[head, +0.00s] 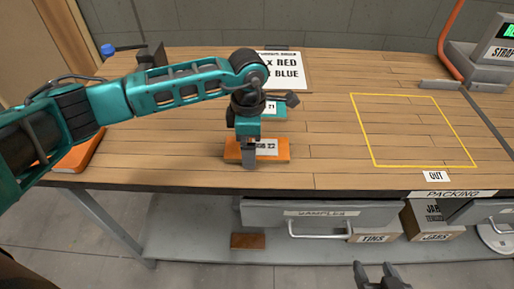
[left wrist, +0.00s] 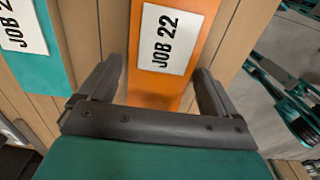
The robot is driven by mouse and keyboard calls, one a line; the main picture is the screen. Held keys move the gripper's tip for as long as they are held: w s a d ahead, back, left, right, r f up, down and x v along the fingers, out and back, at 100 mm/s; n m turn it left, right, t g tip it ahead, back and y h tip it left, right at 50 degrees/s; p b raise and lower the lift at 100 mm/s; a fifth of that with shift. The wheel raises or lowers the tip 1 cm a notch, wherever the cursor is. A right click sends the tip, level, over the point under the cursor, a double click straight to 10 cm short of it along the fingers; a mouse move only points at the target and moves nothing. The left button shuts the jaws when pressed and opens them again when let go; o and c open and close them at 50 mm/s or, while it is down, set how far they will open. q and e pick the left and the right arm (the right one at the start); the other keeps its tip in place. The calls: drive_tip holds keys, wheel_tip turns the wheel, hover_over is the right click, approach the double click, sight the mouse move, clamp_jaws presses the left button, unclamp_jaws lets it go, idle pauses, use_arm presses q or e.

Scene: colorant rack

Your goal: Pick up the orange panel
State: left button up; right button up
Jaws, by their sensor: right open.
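The orange panel (head: 283,153) lies flat near the table's front edge, with a white label. In the left wrist view the same panel (left wrist: 158,85) reads JOB 22. My left gripper (head: 249,160) points down over the panel and hides part of it. In the left wrist view its two fingers (left wrist: 158,72) stand wide apart, one on each side of the panel; contact cannot be made out. My right gripper (head: 379,270) is open and empty at the bottom of the head view, in front of the table.
A teal panel (head: 280,109) with a white label lies just behind the orange one. A sign (head: 290,82) lies farther back. A yellow outlined area (head: 415,130) on the right is empty. A drawer (head: 320,213) sits under the table edge. An orange object (head: 78,154) lies at left.

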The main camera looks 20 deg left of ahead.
use_arm(q)
drive_tip(key=c, duration=0.9)
drive_tip(key=shift+r, duration=0.1)
